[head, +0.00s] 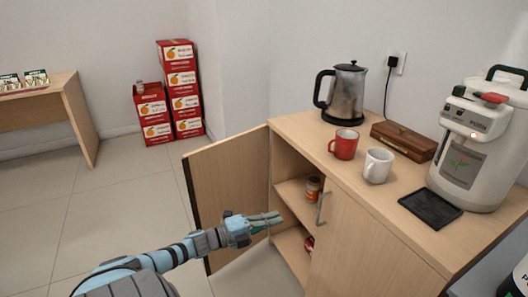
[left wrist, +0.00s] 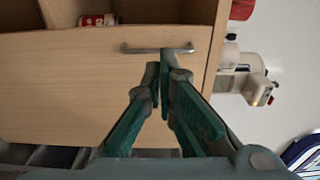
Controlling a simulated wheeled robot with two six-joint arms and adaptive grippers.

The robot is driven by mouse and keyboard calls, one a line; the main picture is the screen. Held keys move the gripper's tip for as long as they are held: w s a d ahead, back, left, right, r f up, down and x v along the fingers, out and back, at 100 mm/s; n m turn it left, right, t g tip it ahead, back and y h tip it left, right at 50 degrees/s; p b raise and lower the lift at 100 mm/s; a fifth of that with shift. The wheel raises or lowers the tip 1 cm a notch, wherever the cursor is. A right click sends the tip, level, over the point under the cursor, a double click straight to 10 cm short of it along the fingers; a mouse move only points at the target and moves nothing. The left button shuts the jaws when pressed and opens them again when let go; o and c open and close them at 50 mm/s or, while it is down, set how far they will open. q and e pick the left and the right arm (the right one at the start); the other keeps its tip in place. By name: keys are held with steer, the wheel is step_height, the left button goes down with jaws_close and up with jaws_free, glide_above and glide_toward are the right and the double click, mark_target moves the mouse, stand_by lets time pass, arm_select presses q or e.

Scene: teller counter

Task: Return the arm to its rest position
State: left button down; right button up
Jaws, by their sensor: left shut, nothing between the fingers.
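My left arm (head: 165,259) reaches in from the lower left in the head view. Its gripper (head: 279,219) is shut and empty, in front of the open side of the wooden cabinet (head: 365,245). In the left wrist view the gripper (left wrist: 161,70) has its fingertips together, close to the metal handle (left wrist: 157,48) of the closed cabinet door; I cannot tell whether they touch. The open left door (head: 228,190) stands swung out to the left of the gripper. My right gripper is not in view.
On the counter are a kettle (head: 344,93), red mug (head: 343,145), white mug (head: 377,166), wooden box (head: 403,141), black tray (head: 430,208) and a white dispenser (head: 474,140). A jar (head: 313,188) stands on the cabinet shelf. Red cartons (head: 184,100) are stacked behind. The left floor is clear.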

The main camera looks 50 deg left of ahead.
arm_select(q)
steer(key=shift+v, duration=1.1)
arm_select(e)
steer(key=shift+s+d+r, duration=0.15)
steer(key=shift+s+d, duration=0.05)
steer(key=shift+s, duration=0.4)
arm_select(q)
steer(key=shift+w+a+f, duration=0.1)
